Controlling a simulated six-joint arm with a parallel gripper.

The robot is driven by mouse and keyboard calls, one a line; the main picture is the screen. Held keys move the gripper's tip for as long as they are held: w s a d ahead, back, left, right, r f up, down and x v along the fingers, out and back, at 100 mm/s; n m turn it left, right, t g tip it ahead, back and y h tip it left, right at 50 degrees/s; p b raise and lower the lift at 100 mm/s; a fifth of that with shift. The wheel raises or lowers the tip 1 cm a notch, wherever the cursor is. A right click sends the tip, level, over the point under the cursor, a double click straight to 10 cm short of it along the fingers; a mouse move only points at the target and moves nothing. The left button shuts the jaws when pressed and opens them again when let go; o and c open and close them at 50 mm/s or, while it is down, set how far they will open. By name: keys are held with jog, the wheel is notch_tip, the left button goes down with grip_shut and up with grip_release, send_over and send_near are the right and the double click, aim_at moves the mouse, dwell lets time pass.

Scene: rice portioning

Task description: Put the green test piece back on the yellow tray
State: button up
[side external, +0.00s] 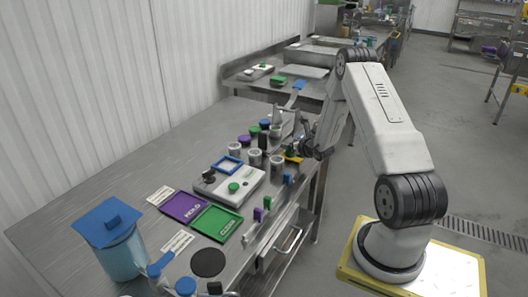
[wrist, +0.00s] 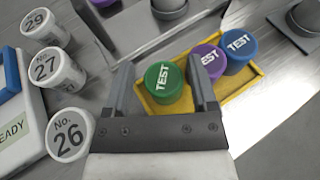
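The green test piece (wrist: 164,80), a round cap marked TEST, is at the left end of the yellow tray (wrist: 240,92) in the wrist view. My gripper (wrist: 162,75) has one finger on each side of it, with small gaps showing, so the fingers look open. The piece appears to stand upright in the tray; its base is partly hidden. A purple test piece (wrist: 208,61) and a blue test piece (wrist: 238,46) stand in the tray to its right. In the side view only a bit of the yellow tray (side external: 293,159) shows below my gripper.
Several white numbered cylinders, such as No. 26 (wrist: 70,134), stand left of my gripper. Metal fixtures (wrist: 168,8) stand behind the tray.

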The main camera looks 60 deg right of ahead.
jog(key=shift+s+a+f+g, duration=0.25)
jog(key=shift+s+f, duration=0.3)
jog(key=shift+f, duration=0.3)
jog(key=shift+s+r, duration=0.1)
jog(key=shift+r, duration=0.45)
jog(key=v, duration=1.1)
jog(key=shift+r, duration=0.5)
jog(key=shift+a+y, duration=0.15)
jog(key=shift+y, duration=0.15)
